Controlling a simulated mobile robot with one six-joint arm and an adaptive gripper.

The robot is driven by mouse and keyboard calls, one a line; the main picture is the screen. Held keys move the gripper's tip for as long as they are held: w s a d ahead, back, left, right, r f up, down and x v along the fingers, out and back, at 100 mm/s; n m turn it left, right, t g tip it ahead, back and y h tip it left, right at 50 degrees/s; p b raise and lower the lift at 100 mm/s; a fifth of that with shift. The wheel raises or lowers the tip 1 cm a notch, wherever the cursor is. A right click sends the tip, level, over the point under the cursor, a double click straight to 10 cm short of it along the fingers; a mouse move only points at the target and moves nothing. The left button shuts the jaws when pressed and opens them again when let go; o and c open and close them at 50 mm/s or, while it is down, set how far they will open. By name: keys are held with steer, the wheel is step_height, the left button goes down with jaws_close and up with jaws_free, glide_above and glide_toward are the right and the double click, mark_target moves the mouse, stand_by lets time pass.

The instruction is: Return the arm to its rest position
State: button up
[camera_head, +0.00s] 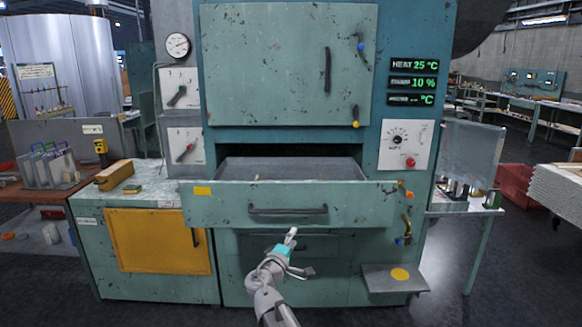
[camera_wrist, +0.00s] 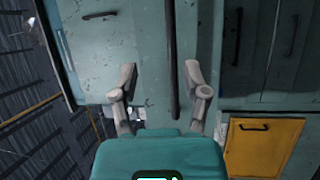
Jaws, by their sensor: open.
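My gripper (camera_head: 291,250) is in front of the teal furnace cabinet, just below the pulled-out drawer (camera_head: 340,207). In the wrist view my gripper (camera_wrist: 160,76) has its two grey fingers spread wide with nothing held between them. The dark bar handle of the drawer (camera_head: 288,209) is above the gripper in the head view. In the wrist view a long dark handle (camera_wrist: 174,70) runs between and beyond the fingers; I cannot tell its exact distance. My arm reaches up from the bottom of the head view.
The upper furnace door (camera_head: 270,65) is shut. A small shelf (camera_head: 396,279) with a yellow spot juts out at lower right. A yellow cabinet door (camera_head: 158,241) is at left. A side table (camera_head: 462,205) stands at right. Open floor lies at lower right.

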steer(key=s+d+f+m+g+p, duration=0.1)
steer(key=s+d+f+m+g, duration=0.2)
steer(key=d, duration=0.2)
steer(key=s+d+f+m+g+h, duration=0.1)
steer(key=s+d+f+m+g, duration=0.1)
steer(key=d+f+g, duration=0.3)
steer(key=s+d+f+m+g+p, duration=0.1)
steer(key=s+d+f+m+g, duration=0.15)
steer(key=d, duration=0.35)
steer(key=s+f+m+g+y+p, duration=0.1)
steer(key=s+f+m+g+y, duration=0.1)
steer(key=s, duration=0.5)
steer(key=s+f+m+g+y+p, duration=0.1)
steer(key=s+f+m+g+y, duration=0.1)
steer(key=s+f+g+y, duration=0.2)
steer(key=s+g+y, duration=0.1)
steer(key=s+y, duration=0.2)
steer(key=shift+s+d+p, duration=0.25)
steer(key=shift+d+p, duration=0.05)
stand_by(1.0)
